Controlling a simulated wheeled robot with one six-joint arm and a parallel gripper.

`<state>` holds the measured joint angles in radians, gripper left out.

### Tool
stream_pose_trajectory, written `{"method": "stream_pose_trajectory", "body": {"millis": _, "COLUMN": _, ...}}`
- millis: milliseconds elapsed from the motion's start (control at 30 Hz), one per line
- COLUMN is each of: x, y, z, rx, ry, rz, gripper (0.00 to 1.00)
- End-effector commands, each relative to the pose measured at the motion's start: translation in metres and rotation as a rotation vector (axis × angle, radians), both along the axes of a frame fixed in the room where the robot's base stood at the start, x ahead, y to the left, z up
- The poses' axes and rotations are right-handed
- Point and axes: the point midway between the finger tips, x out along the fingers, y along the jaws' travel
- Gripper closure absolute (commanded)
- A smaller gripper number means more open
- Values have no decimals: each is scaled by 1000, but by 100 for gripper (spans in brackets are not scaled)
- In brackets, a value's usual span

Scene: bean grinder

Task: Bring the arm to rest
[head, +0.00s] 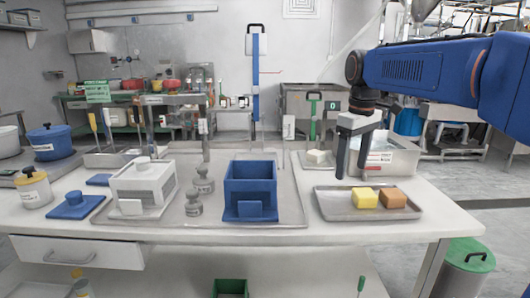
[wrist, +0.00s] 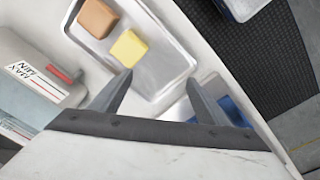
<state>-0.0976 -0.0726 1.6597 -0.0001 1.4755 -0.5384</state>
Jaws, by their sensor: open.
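My blue arm (head: 425,70) reaches in from the right. My gripper (head: 352,165) hangs pointing down above the right part of the white table (head: 300,234), over the left end of a metal tray. Its two fingers are apart with nothing between them. In the wrist view, the open fingers of my gripper (wrist: 159,88) show the metal tray (wrist: 165,72) beyond them.
A yellow block (head: 365,199) and a brown block (head: 392,197) lie on the small tray (head: 335,205). A blue open box (head: 250,185), a white box (head: 143,187) and grey weights (head: 203,180) stand to the left. A clear bin (head: 398,160) stands behind my gripper.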

Motion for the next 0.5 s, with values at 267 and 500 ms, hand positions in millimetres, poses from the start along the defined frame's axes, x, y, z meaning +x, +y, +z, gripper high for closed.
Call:
{"method": "stream_pose_trajectory", "body": {"millis": 267, "x": -77, "y": -18, "z": -25, "rx": 22, "ry": -80, "rz": -149, "gripper": 31}}
{"method": "stream_pose_trajectory", "body": {"millis": 500, "x": -144, "y": -31, "z": -62, "rx": 49, "ry": -151, "rz": -287, "gripper": 31}}
